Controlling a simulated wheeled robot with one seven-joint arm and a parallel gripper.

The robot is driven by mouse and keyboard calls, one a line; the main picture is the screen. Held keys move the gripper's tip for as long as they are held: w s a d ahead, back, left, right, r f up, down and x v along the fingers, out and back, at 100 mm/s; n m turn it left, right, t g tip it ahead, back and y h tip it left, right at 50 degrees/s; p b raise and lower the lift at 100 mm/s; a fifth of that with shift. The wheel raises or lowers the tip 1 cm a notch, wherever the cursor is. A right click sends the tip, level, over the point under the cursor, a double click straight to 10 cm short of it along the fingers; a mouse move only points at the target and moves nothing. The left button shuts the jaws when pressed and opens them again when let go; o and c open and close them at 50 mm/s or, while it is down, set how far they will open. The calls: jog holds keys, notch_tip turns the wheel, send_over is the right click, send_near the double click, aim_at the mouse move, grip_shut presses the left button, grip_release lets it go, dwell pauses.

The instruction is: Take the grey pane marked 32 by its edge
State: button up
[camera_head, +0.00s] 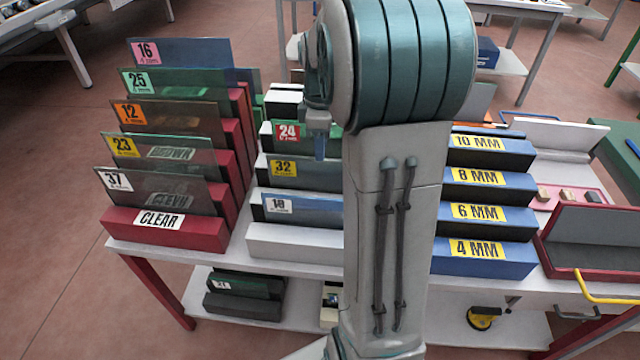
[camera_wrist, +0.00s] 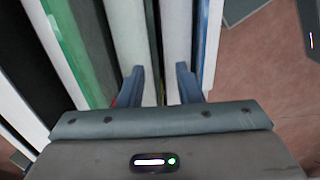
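The grey pane marked 32 (camera_head: 312,178) stands in a rack in the middle of the table, with a yellow label at its upper left. My arm covers its right part in the head view. In the wrist view my gripper (camera_wrist: 160,84) points down at the racks with its two fingers apart. A thin dark pane edge (camera_wrist: 153,40) runs into the gap between them; it looks like the grey pane, but its label is not visible there. Clear space shows on both sides of this edge, so no grip is visible.
The pane marked 24 (camera_head: 268,140) stands behind, and the bluish pane marked 18 (camera_head: 318,208) in front. Red racks marked CLEAR (camera_head: 160,222) hold several panes on the left. Blue blocks marked in MM (camera_head: 480,250) stand right. A red tray (camera_head: 590,268) lies further right.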

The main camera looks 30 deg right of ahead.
send_over(321, 184)
jog(key=shift+w+f, duration=0.2)
jog(key=shift+f, duration=2.75)
jog(key=shift+d+r, duration=0.1)
grip_shut()
